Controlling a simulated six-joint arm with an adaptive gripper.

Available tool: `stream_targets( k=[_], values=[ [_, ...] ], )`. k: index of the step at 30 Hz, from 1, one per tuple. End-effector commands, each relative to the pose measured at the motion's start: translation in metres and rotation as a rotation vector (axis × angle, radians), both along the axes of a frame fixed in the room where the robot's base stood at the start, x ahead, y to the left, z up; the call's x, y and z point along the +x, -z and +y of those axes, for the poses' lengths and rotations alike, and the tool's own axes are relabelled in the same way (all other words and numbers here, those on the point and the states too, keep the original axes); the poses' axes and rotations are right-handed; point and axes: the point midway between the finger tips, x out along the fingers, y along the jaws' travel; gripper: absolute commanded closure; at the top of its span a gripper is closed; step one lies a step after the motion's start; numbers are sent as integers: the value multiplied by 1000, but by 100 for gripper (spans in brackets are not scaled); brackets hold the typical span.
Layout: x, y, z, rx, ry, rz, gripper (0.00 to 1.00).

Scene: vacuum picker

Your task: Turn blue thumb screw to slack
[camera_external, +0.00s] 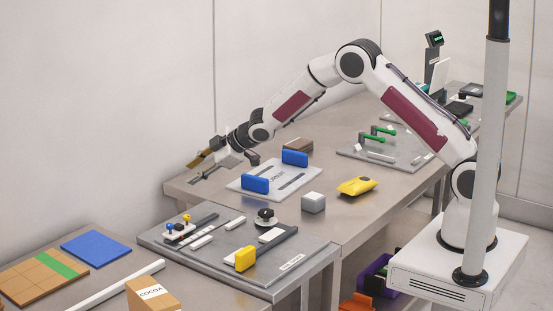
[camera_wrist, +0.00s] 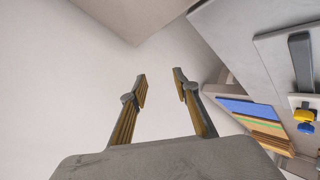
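The blue thumb screw (camera_external: 170,226) stands on a small white block at the left of the grey fixture plate (camera_external: 238,279), beside a yellow thumb screw (camera_external: 187,218). In the wrist view the blue screw (camera_wrist: 306,127) and yellow screw (camera_wrist: 304,114) show at the right edge. My gripper (camera_external: 193,162) is in the air near the far left table corner, well apart from the screws. In the wrist view my gripper (camera_wrist: 160,73) has its two fingers apart with nothing between them.
A light plate with blue blocks (camera_external: 255,184) lies right of my gripper. A grey cube (camera_external: 313,203) and a yellow object (camera_external: 357,186) lie on the table. The fixture plate also bears a black knob (camera_external: 266,215) and a yellow block (camera_external: 245,258). A blue panel (camera_external: 89,249) lies at left.

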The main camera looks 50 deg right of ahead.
Motion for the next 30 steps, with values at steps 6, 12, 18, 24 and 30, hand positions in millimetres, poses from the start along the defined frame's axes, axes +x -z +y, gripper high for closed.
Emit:
stream_targets(
  k=[6,12,18,24,30],
  values=[
    [0,-8,28,127,-99,-73,70],
    [-18,-11,62,268,-221,-76,70],
    [-53,-8,96,423,-357,-11,70],
    [-102,-3,123,570,-486,119,70],
    [-140,1,135,657,-562,235,70]
  ],
)
